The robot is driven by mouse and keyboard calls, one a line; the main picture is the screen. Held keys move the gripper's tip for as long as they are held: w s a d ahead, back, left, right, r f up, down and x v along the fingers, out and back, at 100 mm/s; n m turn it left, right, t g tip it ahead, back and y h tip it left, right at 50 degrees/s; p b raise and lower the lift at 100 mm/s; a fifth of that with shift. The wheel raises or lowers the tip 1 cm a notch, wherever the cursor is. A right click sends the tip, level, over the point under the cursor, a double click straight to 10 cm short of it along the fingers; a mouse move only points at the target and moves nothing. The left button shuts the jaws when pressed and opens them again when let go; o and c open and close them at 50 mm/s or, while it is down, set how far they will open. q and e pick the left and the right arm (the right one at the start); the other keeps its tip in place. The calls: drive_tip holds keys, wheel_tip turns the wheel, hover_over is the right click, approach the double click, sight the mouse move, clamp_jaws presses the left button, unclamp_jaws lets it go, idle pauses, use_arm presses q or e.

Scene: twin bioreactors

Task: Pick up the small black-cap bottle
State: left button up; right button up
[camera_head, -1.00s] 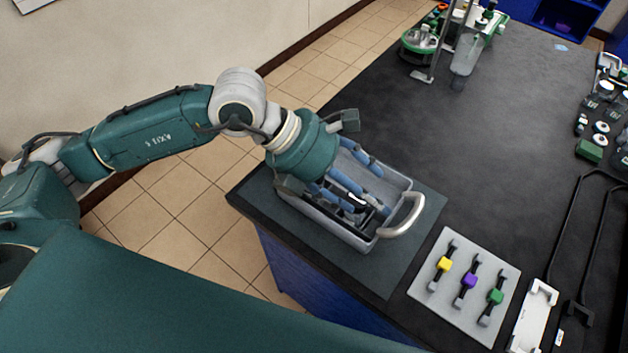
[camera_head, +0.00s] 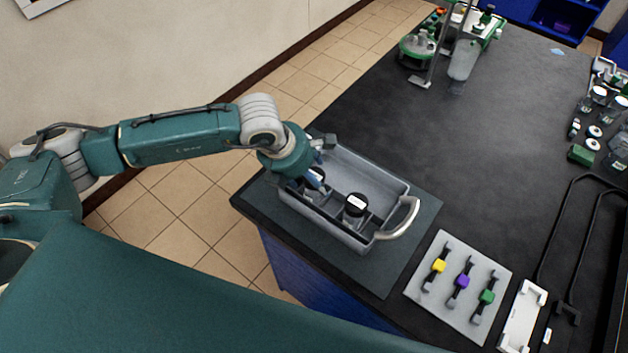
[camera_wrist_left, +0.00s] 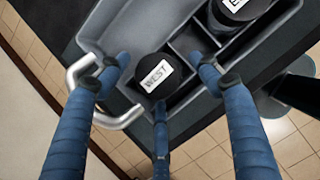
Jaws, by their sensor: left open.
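A grey caddy (camera_head: 372,181) with dividers holds two black-capped bottles. My left gripper (camera_head: 322,188) is open and empty over the caddy's left part. In the wrist view its blue fingers (camera_wrist_left: 165,66) are spread, with the WEST cap seen between them. My right gripper is not in view.
The caddy's metal handle (camera_head: 403,218) sticks out at its right end. A grey plate with yellow, purple and green clamps (camera_head: 463,281) lies to the right. A green-based apparatus (camera_head: 430,50) stands at the back. The middle of the dark table (camera_head: 470,140) is clear.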

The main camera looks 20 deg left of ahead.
use_arm(q)
drive_tip(key=shift+x, duration=1.05)
drive_tip(key=shift+w, duration=0.1)
drive_tip(key=c, duration=1.2)
